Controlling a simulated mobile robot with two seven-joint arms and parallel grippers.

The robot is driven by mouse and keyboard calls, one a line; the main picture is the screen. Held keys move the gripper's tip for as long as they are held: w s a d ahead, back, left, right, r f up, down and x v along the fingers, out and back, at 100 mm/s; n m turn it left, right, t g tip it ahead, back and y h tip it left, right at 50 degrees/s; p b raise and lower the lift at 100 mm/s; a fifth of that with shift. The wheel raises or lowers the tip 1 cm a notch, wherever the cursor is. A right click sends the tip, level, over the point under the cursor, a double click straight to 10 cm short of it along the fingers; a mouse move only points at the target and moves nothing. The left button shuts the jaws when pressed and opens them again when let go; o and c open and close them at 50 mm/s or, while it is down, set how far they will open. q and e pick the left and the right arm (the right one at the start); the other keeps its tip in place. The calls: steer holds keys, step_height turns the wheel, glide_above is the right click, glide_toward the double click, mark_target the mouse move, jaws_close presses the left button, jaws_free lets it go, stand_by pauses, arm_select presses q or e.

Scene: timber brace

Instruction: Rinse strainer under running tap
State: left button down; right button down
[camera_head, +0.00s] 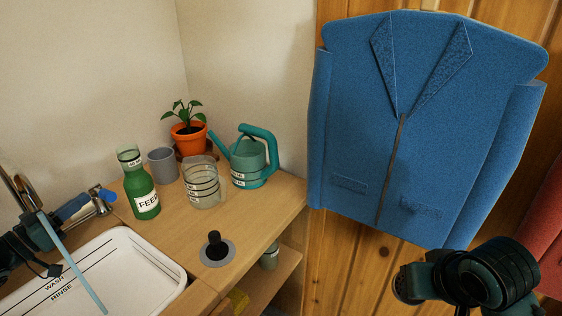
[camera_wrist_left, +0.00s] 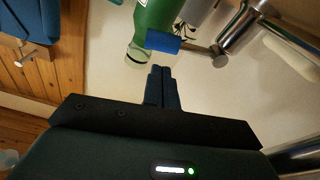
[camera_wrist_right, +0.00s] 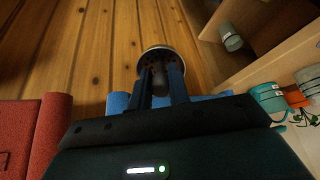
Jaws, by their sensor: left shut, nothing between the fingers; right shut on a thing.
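The strainer (camera_head: 404,284), a small round disc with holes, is in my right gripper (camera_head: 420,281) at the lower right of the head view, away from the sink. In the right wrist view the strainer (camera_wrist_right: 154,60) sits at the tips of the shut fingers (camera_wrist_right: 159,84). The metal tap (camera_head: 26,193) stands at the left, and a blue stream of water (camera_head: 75,268) falls from it into the white sink (camera_head: 150,262). My left gripper (camera_head: 55,220) is shut and empty beside the tap's blue-ended lever (camera_head: 72,207). In the left wrist view the lever (camera_wrist_left: 163,42) is just beyond the fingertips.
On the counter stand a green FEED bottle (camera_head: 142,198), grey cup (camera_head: 163,166), clear jug (camera_head: 203,186), watering can (camera_head: 248,162) and potted plant (camera_head: 188,140). A black-knobbed grey disc (camera_head: 216,252) lies right of the sink. A blue jacket (camera_head: 420,120) hangs on the wooden wall.

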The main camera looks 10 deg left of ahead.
mark_target(102, 197)
arm_select(q)
steer(key=shift+b+x, duration=0.3)
steer(key=shift+x, duration=2)
steer(key=shift+s+d+f+m, duration=0.1)
steer(key=shift+f+m, duration=0.3)
steer(key=shift+s+d+f+m, duration=0.1)
steer(key=shift+d+f+m, duration=0.05)
steer(key=shift+f+m, duration=0.25)
steer(key=shift+d, duration=0.2)
steer(key=shift+f, duration=0.25)
steer(key=shift+s+a, duration=0.1)
